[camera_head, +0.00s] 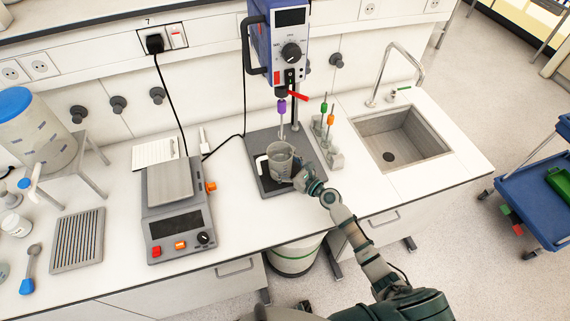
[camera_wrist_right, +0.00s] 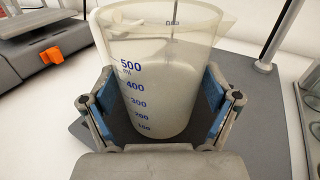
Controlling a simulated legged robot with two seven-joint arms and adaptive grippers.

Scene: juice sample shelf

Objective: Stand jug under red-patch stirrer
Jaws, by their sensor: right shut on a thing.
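The clear measuring jug (camera_head: 279,160) with blue volume marks stands upright on or just above the grey stirrer base plate (camera_head: 262,137). In the right wrist view the jug (camera_wrist_right: 160,80) sits between the blue pads of my right gripper (camera_wrist_right: 155,110), which is shut on its sides. In the head view my right gripper (camera_head: 300,175) reaches it from the right. The overhead stirrer (camera_head: 283,35) is blue with a red patch on its left side. Its shaft (camera_head: 282,125) comes down into the jug's opening. The shaft's lower end is hidden. My left gripper is not in view.
A small rack (camera_head: 328,150) with green and orange-topped tools is close to the right of the jug. A sink (camera_head: 400,140) lies farther right. The bench's front edge is near my right wrist.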

